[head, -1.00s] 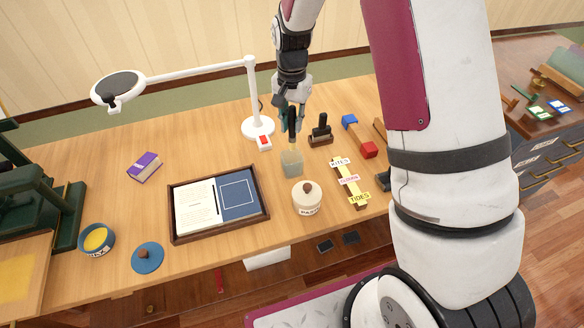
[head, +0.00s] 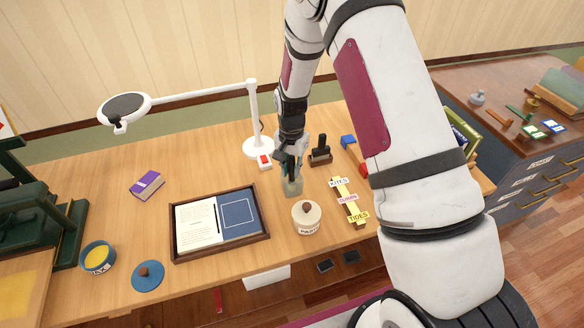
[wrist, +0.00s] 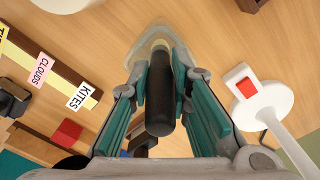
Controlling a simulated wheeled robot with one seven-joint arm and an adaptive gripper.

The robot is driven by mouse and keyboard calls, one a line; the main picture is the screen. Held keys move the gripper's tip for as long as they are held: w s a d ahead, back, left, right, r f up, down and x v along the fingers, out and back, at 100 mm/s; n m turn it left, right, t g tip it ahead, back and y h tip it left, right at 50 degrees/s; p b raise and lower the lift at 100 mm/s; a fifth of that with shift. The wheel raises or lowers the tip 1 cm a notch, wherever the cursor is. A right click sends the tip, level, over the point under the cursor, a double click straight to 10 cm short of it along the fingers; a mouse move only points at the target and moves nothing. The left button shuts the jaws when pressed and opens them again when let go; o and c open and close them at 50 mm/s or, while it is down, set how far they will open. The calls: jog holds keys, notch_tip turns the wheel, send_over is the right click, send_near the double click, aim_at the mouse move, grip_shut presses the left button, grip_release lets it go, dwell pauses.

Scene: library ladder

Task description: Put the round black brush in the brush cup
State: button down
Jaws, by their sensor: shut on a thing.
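The round black brush (wrist: 160,95) has a dark, thick handle and a pale lower end. My gripper (head: 290,160) is shut on the handle, with a teal-padded finger on either side in the wrist view (wrist: 162,85). The brush cup (head: 292,187) is a clear, greenish glass standing on the desk directly below my gripper. Its clear rim also shows in the wrist view (wrist: 150,37), around the brush's pale end. The lower end appears to be within the cup's mouth; its exact depth is hard to tell.
A white lidded paste pot (head: 306,218) stands just in front of the cup. A dark block with black handles (head: 320,150) and the lamp base (head: 258,148) are close behind. Labelled yellow strips (head: 348,200) lie right; a framed book tray (head: 262,235) lies left.

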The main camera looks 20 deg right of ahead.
jog(key=shift+f, duration=0.1)
jog(key=c, duration=1.5)
grip_release()
notch_tip(320, 180, up, 12)
jog(key=shift+r+b, duration=0.1)
jog(key=shift+b, duration=0.75)
jog(key=s+r+n+t, duration=0.4)
jog(key=s+r+n, duration=0.2)
jog(key=s+r, duration=1.4)
jog(key=s+r+n, duration=0.1)
jog(key=s, duration=0.1)
jog(key=s+r+n+t, duration=0.1)
jog(key=s, duration=0.2)
jog(key=s+r+n, duration=0.1)
jog(key=s, duration=0.2)
jog(key=shift+r, duration=0.15)
